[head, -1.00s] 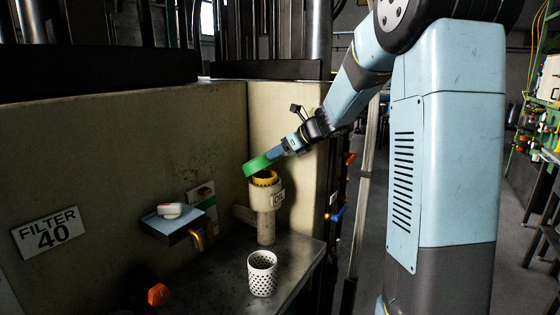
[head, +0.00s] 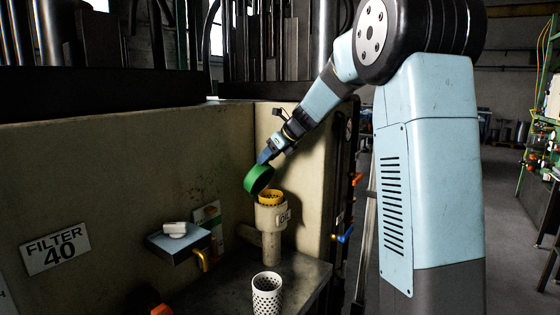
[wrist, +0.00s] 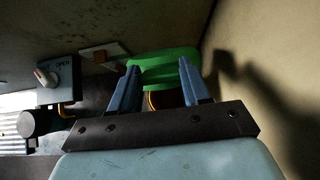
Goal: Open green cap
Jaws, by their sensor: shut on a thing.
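The green cap (head: 258,180) is off the cream filler pipe (head: 271,217) and tilted on edge, a little above and left of its mouth. A yellow perforated insert (head: 270,197) shows in the open mouth of the pipe. My gripper (head: 266,158) is shut on the cap's rim. In the wrist view the blue fingers of my gripper (wrist: 158,78) stand on either side of the green cap (wrist: 165,66).
A white perforated cup (head: 267,294) stands on the dark metal ledge below the pipe. A beige wall (head: 120,170) stands behind.

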